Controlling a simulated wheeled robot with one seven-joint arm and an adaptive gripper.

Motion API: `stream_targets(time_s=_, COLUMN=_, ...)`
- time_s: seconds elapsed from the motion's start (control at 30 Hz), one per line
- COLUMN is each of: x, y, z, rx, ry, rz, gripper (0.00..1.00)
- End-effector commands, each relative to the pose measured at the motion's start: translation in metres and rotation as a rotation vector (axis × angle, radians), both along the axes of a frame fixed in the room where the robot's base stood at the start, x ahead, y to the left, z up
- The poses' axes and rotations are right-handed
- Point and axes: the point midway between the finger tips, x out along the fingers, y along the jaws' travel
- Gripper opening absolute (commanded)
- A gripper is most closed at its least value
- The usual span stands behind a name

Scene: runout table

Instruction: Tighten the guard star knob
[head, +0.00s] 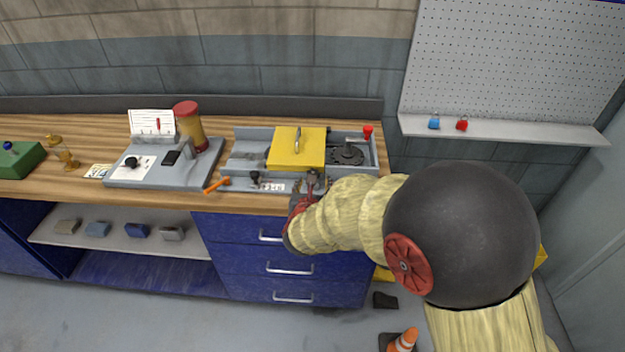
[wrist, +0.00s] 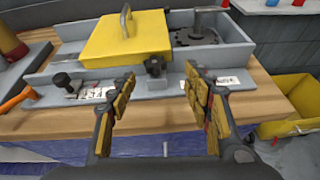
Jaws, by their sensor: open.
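The yellow guard (head: 297,148) with a metal handle sits on the grey machine bed (head: 245,150); it also shows in the wrist view (wrist: 128,38). A dark star knob (wrist: 155,65) is at the guard's lower right front corner. My gripper (wrist: 161,80) is open and empty, one finger to each side of the knob's line, with the knob beyond the fingertips and apart from them. In the head view my gripper (head: 311,185) is at the bed's front edge and mostly hides the knob. I cannot tell how tight the knob is.
A second black knob (wrist: 62,80) stands at the bed's left front. An orange-handled tool (head: 217,184) lies at the bench edge left of it. A toothed disc (head: 346,153) and a red knob (head: 368,131) are on the right. Blue drawers (head: 285,228) are below.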

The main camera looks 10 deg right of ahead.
Motion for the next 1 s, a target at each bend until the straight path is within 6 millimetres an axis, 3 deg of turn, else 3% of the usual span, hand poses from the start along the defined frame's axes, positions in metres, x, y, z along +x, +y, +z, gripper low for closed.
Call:
stream_targets(time_s=0.17, x=0.012, y=0.005, z=-0.012, rx=-0.029, ry=0.011, rz=0.04, gripper=0.5)
stream_targets(time_s=0.6, x=0.064, y=-0.013, z=-0.035, rx=-0.027, ry=0.009, rz=0.037, gripper=0.5)
stream_targets(time_s=1.0, x=0.071, y=-0.015, z=-0.036, rx=-0.026, ry=0.009, rz=0.036, gripper=0.5)
